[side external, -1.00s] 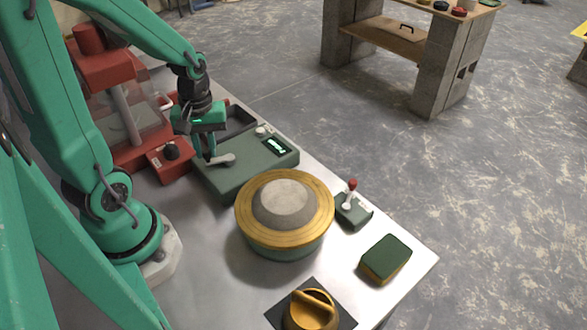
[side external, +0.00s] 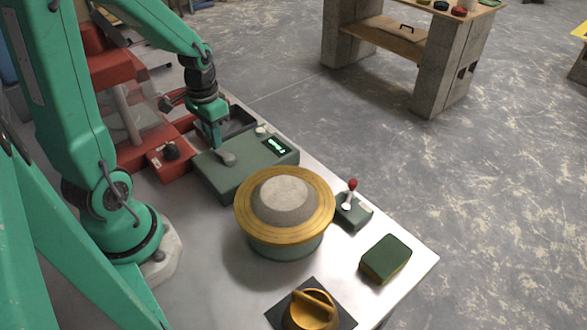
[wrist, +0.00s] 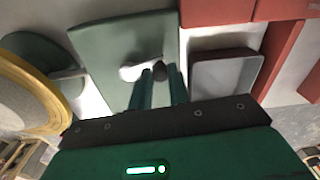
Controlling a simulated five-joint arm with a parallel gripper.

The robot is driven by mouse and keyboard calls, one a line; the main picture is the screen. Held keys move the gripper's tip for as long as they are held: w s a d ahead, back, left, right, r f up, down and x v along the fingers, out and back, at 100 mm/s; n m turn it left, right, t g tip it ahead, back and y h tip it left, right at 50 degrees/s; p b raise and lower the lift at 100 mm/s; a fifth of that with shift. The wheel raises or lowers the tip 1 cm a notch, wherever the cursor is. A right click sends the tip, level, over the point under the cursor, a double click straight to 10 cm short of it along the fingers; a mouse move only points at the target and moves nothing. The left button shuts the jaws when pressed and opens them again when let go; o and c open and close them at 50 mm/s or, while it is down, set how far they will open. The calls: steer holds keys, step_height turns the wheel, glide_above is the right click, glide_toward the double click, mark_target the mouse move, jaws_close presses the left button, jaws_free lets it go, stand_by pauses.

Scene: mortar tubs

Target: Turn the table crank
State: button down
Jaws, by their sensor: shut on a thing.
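The table crank is a short pale grey arm (side external: 227,158) on top of a flat green box (side external: 247,172) with a small lit display (side external: 277,144). The display's digits are too small to read. My gripper (side external: 217,147) points down at the crank's outer end and is shut on its handle. In the wrist view, the dark round knob of the handle (wrist: 159,70) sits between my two green fingers. The pale crank arm (wrist: 132,72) runs to the left from it. The fingers hide the handle's lower part in the side view.
A round tub with a yellow rim (side external: 321,215) stands close in front of the box. A red-knobbed lever (side external: 352,186), a green block (side external: 386,259) and a yellow knob (side external: 314,306) are farther along the table. Red equipment (side external: 170,158) and a dark tray (side external: 239,119) flank the box.

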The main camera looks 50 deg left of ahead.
steer(key=m, duration=0.1)
steer(key=w+m, duration=0.1)
steer(key=m, duration=0.2)
steer(key=shift+w+d, duration=0.1)
steer(key=shift+w, duration=0.15)
stand_by(0.3)
steer(key=c, duration=1.3)
jaws_free()
steer(key=shift+r, duration=0.15)
step_height(320, 180, up, 8)
steer(key=shift+s+f, duration=0.1)
steer(key=shift+f, duration=0.15)
